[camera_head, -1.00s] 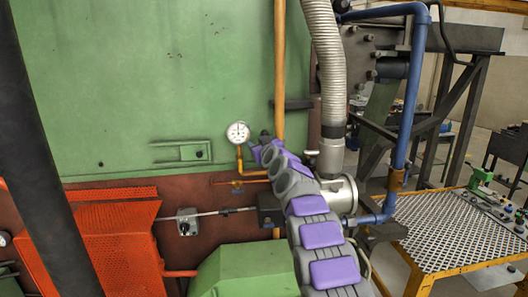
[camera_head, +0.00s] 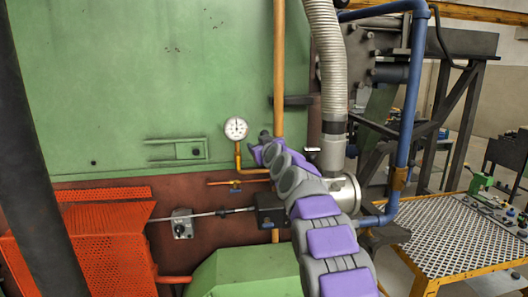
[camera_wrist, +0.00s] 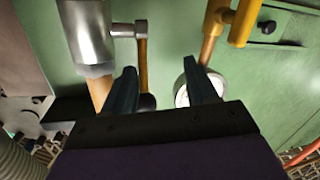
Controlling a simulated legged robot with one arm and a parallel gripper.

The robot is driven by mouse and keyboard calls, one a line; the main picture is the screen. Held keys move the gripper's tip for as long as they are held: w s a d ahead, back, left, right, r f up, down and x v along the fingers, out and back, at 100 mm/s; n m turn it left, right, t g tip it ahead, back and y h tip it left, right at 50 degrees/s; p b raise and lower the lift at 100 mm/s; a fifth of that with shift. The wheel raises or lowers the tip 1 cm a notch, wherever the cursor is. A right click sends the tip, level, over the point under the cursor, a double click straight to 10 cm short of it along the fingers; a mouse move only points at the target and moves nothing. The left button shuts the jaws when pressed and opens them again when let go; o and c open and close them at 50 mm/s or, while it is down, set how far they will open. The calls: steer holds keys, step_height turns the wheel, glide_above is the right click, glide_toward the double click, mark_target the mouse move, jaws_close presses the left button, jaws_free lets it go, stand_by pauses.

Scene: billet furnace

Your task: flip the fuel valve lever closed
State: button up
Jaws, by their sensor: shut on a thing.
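In the wrist view the fuel valve lever (camera_wrist: 143,65) is a brown bar with a dark knob, hanging from a grey stub on the side of a silver valve body (camera_wrist: 88,30). My gripper (camera_wrist: 165,85) has its two dark fingers either side of the lever's knob end, with the lever nearer the left finger. It is shut on the lever; the exact contact is partly hidden by the finger and palm. In the head view my gripper (camera_head: 262,148) is small, near the vertical orange pipe, and my arm hides the valve body.
A round white gauge (camera_head: 236,128) on a yellow pipe is just left of my gripper. The vertical orange pipe (camera_head: 279,70) and a ribbed hose (camera_head: 326,60) stand close by. A red perforated guard (camera_head: 95,240) is lower left, a mesh-topped table (camera_head: 455,235) lower right.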

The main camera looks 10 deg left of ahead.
steer(key=b+v, duration=1.3)
steer(key=b, duration=0.1)
steer(key=shift+s+a+r, duration=0.2)
steer(key=shift+s+a, duration=0.05)
steer(key=shift+s, duration=0.3)
stand_by(0.6)
steer(key=shift+d+b, duration=0.15)
steer(key=shift+b, duration=0.3)
